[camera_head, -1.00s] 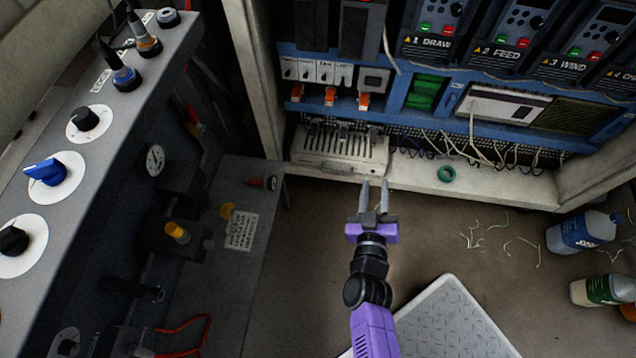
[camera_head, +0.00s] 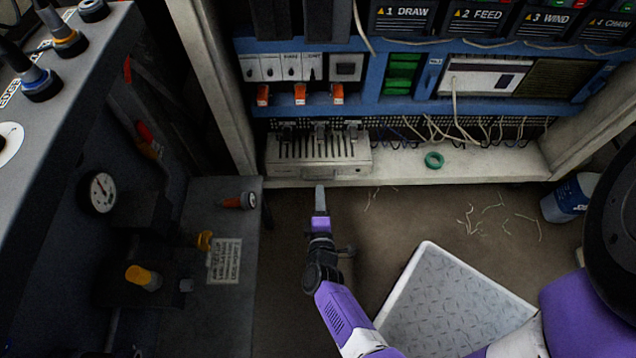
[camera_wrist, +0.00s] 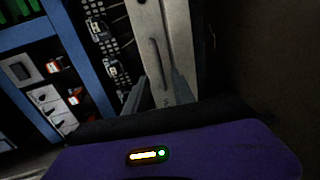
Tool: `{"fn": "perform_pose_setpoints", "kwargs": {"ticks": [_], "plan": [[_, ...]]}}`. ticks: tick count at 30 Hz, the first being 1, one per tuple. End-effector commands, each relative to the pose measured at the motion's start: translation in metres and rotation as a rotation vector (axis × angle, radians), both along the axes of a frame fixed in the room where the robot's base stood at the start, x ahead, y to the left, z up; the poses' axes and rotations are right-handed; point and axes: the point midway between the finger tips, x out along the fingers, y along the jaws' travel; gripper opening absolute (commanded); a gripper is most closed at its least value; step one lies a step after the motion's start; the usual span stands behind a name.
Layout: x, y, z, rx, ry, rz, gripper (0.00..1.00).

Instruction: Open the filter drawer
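The filter drawer is a pale grey, slotted unit (camera_head: 300,170) low in the cabinet, with a thin bar handle (camera_head: 348,171) on its front. It looks closed. My gripper (camera_head: 320,188) is just in front of the drawer's face, turned so its fingers overlap in the head view. In the wrist view the pale drawer front (camera_wrist: 176,40) shows the handle (camera_wrist: 155,58) as a curved bar. My gripper's two fingers (camera_wrist: 160,82) are apart there, with the handle's lower end appearing between them. I cannot tell whether they touch it.
A grey side box (camera_head: 205,310) with gauge and knobs stands left. A green tape ring (camera_head: 434,160) and loose wires lie on the cabinet floor to the right.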

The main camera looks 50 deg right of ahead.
Motion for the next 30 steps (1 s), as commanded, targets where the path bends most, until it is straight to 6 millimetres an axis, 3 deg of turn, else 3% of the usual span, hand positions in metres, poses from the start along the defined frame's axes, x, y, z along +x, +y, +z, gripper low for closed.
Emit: {"fn": "perform_pose_setpoints", "kwargs": {"ticks": [9, 22, 23, 27, 30], "plan": [[0.028, -0.038, -0.012, -0.001, -0.002, -0.001, 0.3], [0.036, -0.046, -0.013, 0.001, -0.001, 0.001, 0.3], [0.036, -0.046, -0.013, 0.001, -0.001, 0.001, 0.29], [0.036, -0.046, -0.013, 0.001, -0.002, 0.001, 0.01], [0.036, -0.046, -0.013, 0.001, -0.002, 0.001, 0.0]]}}
